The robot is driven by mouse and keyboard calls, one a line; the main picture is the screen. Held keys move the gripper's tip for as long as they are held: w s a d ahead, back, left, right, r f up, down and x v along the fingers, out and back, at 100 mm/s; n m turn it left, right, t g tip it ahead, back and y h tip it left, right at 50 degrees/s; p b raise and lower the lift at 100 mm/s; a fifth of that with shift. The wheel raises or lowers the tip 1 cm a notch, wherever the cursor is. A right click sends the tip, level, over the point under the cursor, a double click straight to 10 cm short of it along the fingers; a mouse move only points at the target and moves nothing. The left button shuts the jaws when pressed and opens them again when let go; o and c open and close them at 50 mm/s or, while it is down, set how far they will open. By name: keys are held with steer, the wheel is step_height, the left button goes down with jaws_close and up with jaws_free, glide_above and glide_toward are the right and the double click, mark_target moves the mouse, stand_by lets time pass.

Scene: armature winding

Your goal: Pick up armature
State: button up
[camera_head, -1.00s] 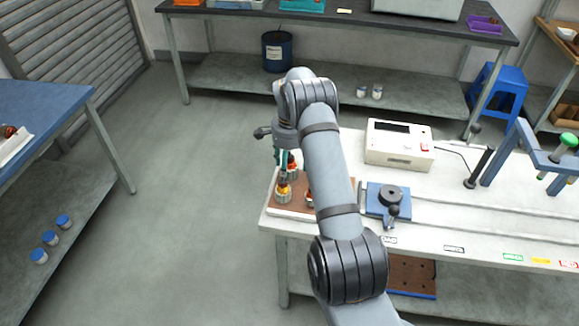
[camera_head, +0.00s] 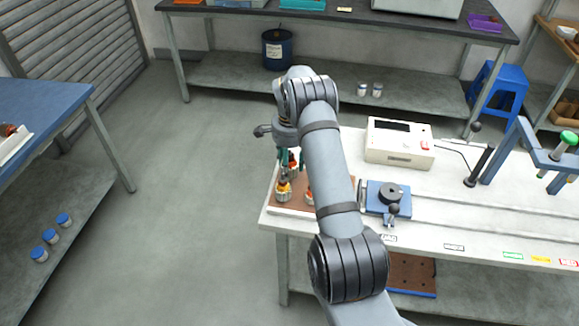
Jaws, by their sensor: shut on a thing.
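Several small armatures with orange-yellow tops and pale bodies stand on a brown board (camera_head: 322,210) at the left end of the white workbench. The nearest-left armature (camera_head: 284,191) stands upright on the board. Another armature (camera_head: 309,197) is partly hidden behind my arm. My gripper (camera_head: 291,165) points down over the back left of the board. It is shut on an armature (camera_head: 292,171) with a reddish top, just behind the front-left one. The fingertips are small and partly covered by my wrist, so the exact grip is hard to see.
A blue fixture with a black knob (camera_head: 389,198) stands right of the board. A white meter box (camera_head: 399,143) is behind it. A blue frame (camera_head: 530,150) stands at the right. Floor left of the workbench is clear.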

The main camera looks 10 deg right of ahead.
jaws_close()
steer(key=shift+r, duration=0.1)
